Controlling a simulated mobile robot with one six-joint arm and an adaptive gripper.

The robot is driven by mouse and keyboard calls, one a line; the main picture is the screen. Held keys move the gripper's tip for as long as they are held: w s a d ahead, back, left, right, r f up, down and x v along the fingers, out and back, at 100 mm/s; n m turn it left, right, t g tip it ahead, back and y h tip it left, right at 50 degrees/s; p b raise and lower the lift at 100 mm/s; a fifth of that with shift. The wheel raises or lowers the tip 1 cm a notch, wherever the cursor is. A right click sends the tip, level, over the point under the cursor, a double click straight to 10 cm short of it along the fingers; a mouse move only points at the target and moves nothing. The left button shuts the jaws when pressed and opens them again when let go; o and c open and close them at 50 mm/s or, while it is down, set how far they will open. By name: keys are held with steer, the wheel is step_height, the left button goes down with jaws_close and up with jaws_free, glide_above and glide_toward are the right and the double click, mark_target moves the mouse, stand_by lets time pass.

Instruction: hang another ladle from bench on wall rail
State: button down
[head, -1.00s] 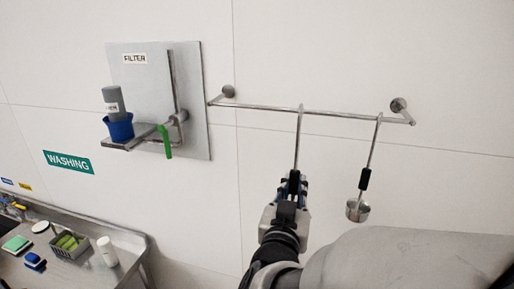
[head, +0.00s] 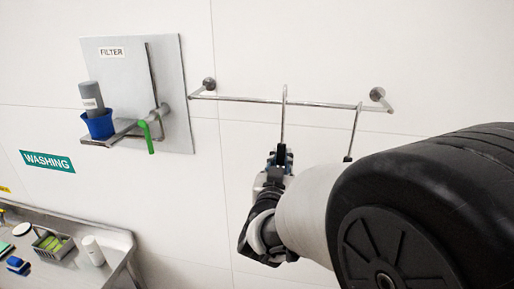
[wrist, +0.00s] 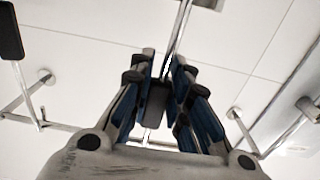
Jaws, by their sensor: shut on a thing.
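The wall rail (head: 240,99) runs across the white wall in the head view. My gripper (head: 281,158) is below its middle, shut on a ladle by the black grip (wrist: 155,101). This ladle's thin metal rod (head: 283,125) stands nearly upright, and its hooked top reaches the rail. I cannot tell whether the hook bears on the rail. Another ladle (head: 354,130) hangs from the rail to the right. My arm hides its lower part in the head view; its black grip (wrist: 10,30) shows at the left of the wrist view.
A filter panel (head: 112,65) with a blue cup (head: 99,125) and a green-handled lever (head: 146,136) is left of the rail. A steel bench (head: 108,234) with washing items is at lower left. The wall between is clear.

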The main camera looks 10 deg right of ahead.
steer(key=shift+p+x, duration=0.35)
steer(key=shift+x, duration=1.1)
steer(key=shift+s+f+b, duration=0.1)
steer(key=shift+f+b, duration=1.3)
steer(key=shift+b, duration=0.15)
steer(key=c, duration=1.4)
jaws_free()
steer(key=shift+c, duration=0.2)
steer(key=shift+f, duration=0.1)
steer(key=shift+s, duration=0.1)
